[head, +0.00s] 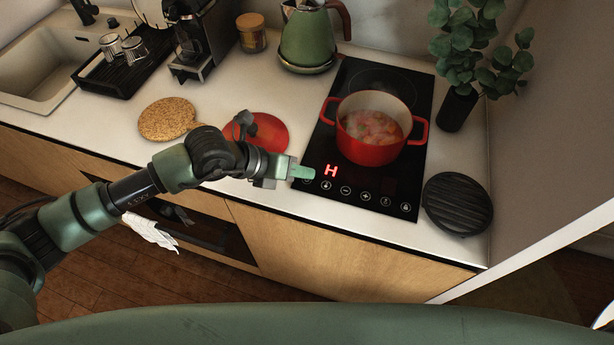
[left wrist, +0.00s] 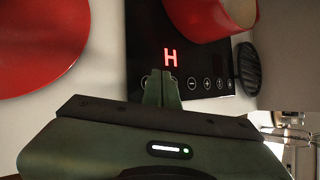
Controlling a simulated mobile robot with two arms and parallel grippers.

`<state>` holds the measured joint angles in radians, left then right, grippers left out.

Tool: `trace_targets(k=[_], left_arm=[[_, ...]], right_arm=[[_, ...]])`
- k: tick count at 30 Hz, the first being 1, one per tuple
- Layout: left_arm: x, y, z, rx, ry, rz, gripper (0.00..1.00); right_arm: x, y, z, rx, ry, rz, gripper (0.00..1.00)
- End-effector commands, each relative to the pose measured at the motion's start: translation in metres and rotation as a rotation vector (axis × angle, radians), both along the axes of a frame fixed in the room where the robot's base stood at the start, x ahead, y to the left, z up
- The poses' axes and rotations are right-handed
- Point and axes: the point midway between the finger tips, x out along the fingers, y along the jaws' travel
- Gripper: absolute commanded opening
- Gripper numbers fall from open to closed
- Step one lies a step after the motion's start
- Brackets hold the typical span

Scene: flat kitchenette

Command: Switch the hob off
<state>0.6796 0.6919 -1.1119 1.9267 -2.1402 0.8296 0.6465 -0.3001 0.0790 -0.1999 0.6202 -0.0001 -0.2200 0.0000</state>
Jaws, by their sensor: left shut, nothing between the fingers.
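The black hob (head: 401,182) is set in the worktop and shows a lit red "H" on its panel, with a row of round touch symbols along its front edge. The hob with the red "H" also shows in the left wrist view (left wrist: 147,45). A red pot (head: 372,150) with food in it stands on the hob. My left gripper (head: 309,174) is shut and empty, with its tips over the front left corner of the hob panel, beside the "H". In the left wrist view the fingertips (left wrist: 162,76) cover part of the symbol row at its left end. Whether they touch the glass I cannot tell.
A red lid (head: 268,131) lies left of the hob, partly behind my left arm. A cork mat (head: 167,118) is farther left. A black ribbed trivet (head: 458,204) lies right of the hob. A green kettle (head: 307,40) and a plant in a black vase (head: 456,108) stand behind.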

Motion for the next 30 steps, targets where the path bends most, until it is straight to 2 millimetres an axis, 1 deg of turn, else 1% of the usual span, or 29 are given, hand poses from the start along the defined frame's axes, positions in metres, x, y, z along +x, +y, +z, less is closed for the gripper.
trace_targets(k=[1,3,14,17,30], left_arm=[[0.000,0.000,0.005,-0.001,0.000,-0.001,0.00],[0.000,0.000,0.008,-0.001,-0.001,0.000,0.00],[0.000,0.000,0.009,-0.001,-0.001,0.000,0.00],[0.000,0.000,0.016,-0.002,0.000,-0.001,0.00],[0.000,0.000,0.060,-0.001,-0.001,0.000,0.00]], right_arm=[[0.000,0.000,0.004,0.000,0.000,0.000,0.36],[0.000,0.000,0.005,0.000,0.000,0.000,0.36],[0.000,0.000,0.006,0.000,0.000,0.000,0.36],[0.000,0.000,0.011,0.000,0.000,0.000,0.36],[0.000,0.000,0.042,0.000,0.000,0.000,0.36]])
